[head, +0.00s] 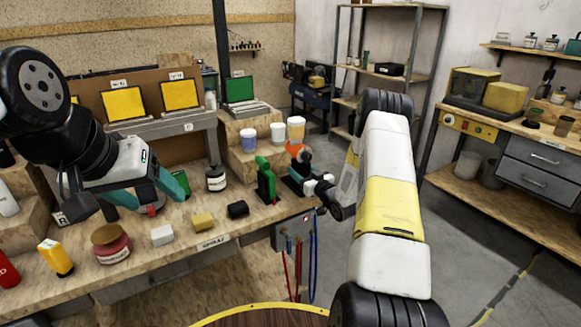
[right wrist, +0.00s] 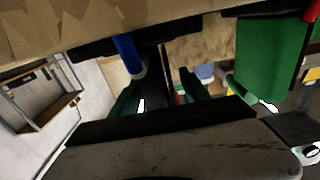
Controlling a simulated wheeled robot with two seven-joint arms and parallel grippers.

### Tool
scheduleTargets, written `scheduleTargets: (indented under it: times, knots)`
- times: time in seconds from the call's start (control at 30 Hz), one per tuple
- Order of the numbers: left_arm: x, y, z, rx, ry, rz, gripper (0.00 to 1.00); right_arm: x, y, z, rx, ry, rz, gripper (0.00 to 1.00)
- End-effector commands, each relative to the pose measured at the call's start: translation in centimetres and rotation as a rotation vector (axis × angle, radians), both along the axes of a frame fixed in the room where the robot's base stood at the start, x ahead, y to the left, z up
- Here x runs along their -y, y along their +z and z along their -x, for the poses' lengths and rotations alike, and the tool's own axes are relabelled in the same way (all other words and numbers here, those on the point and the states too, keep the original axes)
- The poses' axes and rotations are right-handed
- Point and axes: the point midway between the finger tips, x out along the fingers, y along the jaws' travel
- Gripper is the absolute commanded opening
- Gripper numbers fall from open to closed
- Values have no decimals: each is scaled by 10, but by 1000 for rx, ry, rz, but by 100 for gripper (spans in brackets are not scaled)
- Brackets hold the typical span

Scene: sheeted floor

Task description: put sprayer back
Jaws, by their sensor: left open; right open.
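No object is clearly readable as the sprayer. A green upright item with a dark side (head: 265,180) stands at the bench's front right. It also shows large in the right wrist view (right wrist: 268,62). A small orange-topped item (head: 299,150) shows just behind my right gripper. My right gripper (head: 297,184) is open, low over the bench's right end, just right of the green item. I cannot tell if anything sits between its fingers.
Cups stand on a wooden riser (head: 243,160). Open floor lies right.

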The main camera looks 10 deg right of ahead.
Motion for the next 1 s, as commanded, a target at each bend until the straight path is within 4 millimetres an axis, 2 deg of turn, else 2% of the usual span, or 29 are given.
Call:
scheduleTargets:
  times: [0.4, 0.6, 0.77, 0.87, 1.0]
  knots:
    - [0, 0, 0, 0, 0, 0, 67, 30, -3, 78, -6, -4, -1, 54]
    - [0, 0, 0, 0, 0, 0, 67, 39, -3, 103, -3, -3, -1, 54]
    - [0, 0, 0, 0, 0, 0, 67, 40, 5, 106, -16, -5, 22, 54]
    - [0, 0, 0, 0, 0, 0, 67, 40, 26, 94, -59, -23, 81, 54]
    - [0, 0, 0, 0, 0, 0, 67, 39, 75, 81, -171, -84, 190, 54]
